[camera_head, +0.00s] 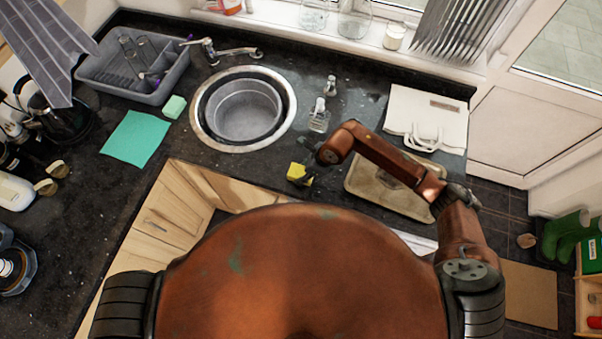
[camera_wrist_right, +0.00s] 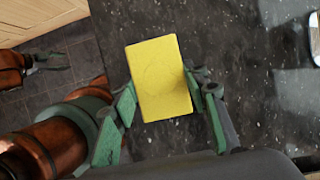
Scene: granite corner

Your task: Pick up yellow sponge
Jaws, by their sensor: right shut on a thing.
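The yellow sponge (camera_head: 296,172) is at the front edge of the dark granite counter in the head view, at my right gripper (camera_head: 304,175). In the right wrist view the sponge (camera_wrist_right: 160,80) is a yellow block between the two green fingers of the right gripper (camera_wrist_right: 162,105), which is shut on it. I cannot tell whether the sponge touches the counter or hangs just above it. My left gripper does not show in the head view.
A round sink (camera_head: 207,137) lies left of the sponge, and a clear soap dispenser (camera_head: 319,118) stands behind it. A tan board (camera_head: 365,186) lies under my right forearm. A dish rack (camera_head: 160,93), teal cloth (camera_head: 135,139) and mint sponge (camera_head: 175,107) are at the left.

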